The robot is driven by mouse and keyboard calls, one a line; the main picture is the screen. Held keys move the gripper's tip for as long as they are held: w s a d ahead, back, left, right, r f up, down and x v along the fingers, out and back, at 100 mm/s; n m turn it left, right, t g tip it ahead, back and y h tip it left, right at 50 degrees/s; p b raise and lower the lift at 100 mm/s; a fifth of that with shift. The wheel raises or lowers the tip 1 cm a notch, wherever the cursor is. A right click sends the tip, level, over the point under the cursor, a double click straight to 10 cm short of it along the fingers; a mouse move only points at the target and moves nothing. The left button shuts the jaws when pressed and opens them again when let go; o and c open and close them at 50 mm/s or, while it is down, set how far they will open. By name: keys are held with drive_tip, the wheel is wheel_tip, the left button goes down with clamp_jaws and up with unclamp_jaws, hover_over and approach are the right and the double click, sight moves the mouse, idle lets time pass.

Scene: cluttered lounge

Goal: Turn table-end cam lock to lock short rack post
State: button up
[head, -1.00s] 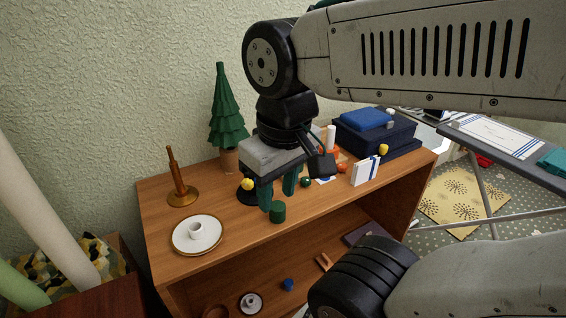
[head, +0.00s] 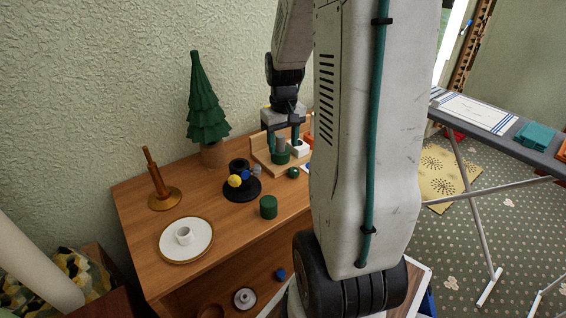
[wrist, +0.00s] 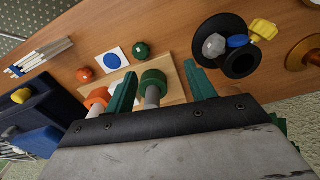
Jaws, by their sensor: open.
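A wooden rack (head: 262,158) stands on the cabinet top. In the wrist view the rack board (wrist: 172,80) carries a grey post with a green knob (wrist: 153,78) on it and an orange-topped post (wrist: 97,97). My gripper (head: 283,146) is open above the rack, pointing down. In the wrist view its two green fingers (wrist: 161,74) are spread, with the green knob between them in the picture; contact cannot be told. The green knob also shows below the fingers in the head view (head: 281,157). I cannot tell which part is the cam lock. My arm hides the rack's right side.
A black round stand (head: 242,190) with yellow, grey and blue knobs is left of the rack. A green cylinder (head: 268,206), a small green ball (head: 293,173), a white plate with cup (head: 187,240), a brown candlestick (head: 164,188) and a green tree (head: 206,100) stand around it.

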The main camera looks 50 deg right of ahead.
hover_over(294, 170)
drive_tip(key=shift+m, duration=0.3)
wheel_tip(294, 170, down, 4)
drive_tip(key=shift+w, duration=0.1)
wheel_tip(294, 170, down, 8)
drive_tip(key=shift+r, duration=0.25)
